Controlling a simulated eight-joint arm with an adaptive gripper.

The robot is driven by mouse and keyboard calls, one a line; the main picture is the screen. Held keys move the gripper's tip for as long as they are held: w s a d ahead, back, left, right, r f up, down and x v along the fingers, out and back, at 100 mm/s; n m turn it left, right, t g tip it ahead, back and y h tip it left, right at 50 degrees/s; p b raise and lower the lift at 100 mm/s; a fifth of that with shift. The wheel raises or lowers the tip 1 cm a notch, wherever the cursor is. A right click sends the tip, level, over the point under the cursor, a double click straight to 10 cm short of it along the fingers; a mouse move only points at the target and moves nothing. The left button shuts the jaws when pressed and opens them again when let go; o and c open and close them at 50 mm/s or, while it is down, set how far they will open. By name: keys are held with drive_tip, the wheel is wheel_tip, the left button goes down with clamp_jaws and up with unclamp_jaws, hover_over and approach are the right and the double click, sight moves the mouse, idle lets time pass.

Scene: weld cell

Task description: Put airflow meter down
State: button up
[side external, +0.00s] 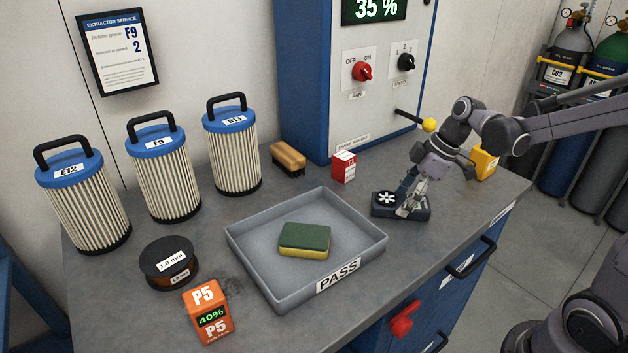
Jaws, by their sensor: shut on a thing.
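The airflow meter (386,199) is a dark blue-grey block with a white fan symbol on its face. It is at the right part of the grey bench top (455,205), right of the PASS tray. My gripper (409,209) points down over the meter and is shut on it. The fingers cover part of its middle and right side. The meter looks level and at or very close to the bench surface; I cannot tell whether it touches.
The grey PASS tray (262,268) holds a green and yellow sponge (304,240). A red and white box (343,167), a brush (288,159) and a yellow item (484,163) stand near the back. Filters (167,172), a wire spool (168,262) and an orange P5 block (207,312) are left.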

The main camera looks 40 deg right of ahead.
drive_tip(key=shift+f, duration=0.15)
drive_tip(key=o, duration=1.3)
drive_tip(key=shift+o, duration=0.2)
drive_tip(key=v, duration=1.2)
drive_tip(key=s+a+f+m+t+h, duration=0.1)
drive_tip(key=s+a+f+m, duration=0.1)
drive_tip(key=a, duration=0.1)
drive_tip(key=s+a+f+m+t+h, duration=0.1)
drive_tip(key=a+m, duration=0.2)
drive_tip(key=s+a+f+m+t+h, duration=0.1)
drive_tip(key=s+a+f+m, duration=0.1)
drive_tip(key=a+m, duration=0.1)
drive_tip(key=shift+s+a+f, duration=0.1)
drive_tip(key=shift+s+f, duration=0.2)
drive_tip(key=shift+f, duration=0.05)
drive_tip(key=shift+s+a+f+m+t, duration=0.15)
drive_tip(key=shift+a+f+m+t, duration=0.15)
drive_tip(key=shift+m+t, duration=0.2)
